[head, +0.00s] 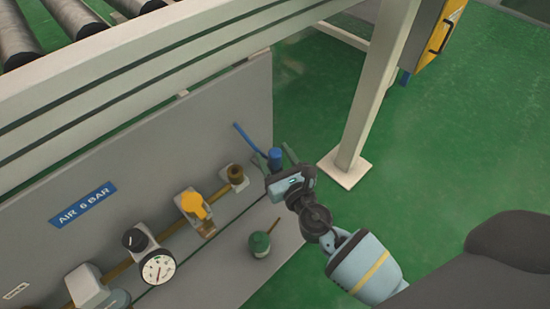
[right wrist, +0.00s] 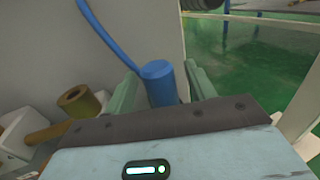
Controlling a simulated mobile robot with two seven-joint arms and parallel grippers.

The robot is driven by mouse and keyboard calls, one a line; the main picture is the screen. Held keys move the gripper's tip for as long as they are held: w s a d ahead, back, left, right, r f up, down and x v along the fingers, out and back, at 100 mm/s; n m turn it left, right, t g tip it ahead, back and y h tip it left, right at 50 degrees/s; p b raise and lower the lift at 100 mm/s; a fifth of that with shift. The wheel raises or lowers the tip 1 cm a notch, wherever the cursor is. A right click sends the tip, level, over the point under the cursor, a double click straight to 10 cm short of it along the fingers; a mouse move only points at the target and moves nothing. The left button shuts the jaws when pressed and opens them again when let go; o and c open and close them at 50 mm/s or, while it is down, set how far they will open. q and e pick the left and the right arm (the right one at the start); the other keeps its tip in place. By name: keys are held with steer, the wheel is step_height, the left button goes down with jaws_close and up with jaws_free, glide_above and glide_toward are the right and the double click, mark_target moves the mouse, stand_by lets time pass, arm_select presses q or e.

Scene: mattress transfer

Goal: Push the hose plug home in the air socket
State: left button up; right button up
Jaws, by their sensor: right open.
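The hose plug is a blue cylinder (head: 275,154) on the end of a thin blue hose (head: 246,137), beside the grey panel. In the right wrist view the plug (right wrist: 160,84) stands between the two green fingers of my right gripper (right wrist: 166,90), with the hose running up to the left. My right gripper (head: 276,160) is open around the plug; the lower part of the plug is hidden. The brass air socket (head: 236,173) is on the panel to the left of the gripper, and the plug is apart from it. It also shows in the right wrist view (right wrist: 78,100). My left gripper is out of view.
A yellow valve handle (head: 194,205) and a pressure gauge (head: 158,268) sit along the brass pipe left of the socket. A white frame leg (head: 372,95) rises behind the gripper. Green floor is clear at right.

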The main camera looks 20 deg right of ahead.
steer(key=c, duration=0.9)
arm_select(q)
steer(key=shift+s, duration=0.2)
arm_select(e)
steer(key=shift+c, duration=1.1)
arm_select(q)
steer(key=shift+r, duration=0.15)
arm_select(e)
steer(key=shift+r, duration=0.15)
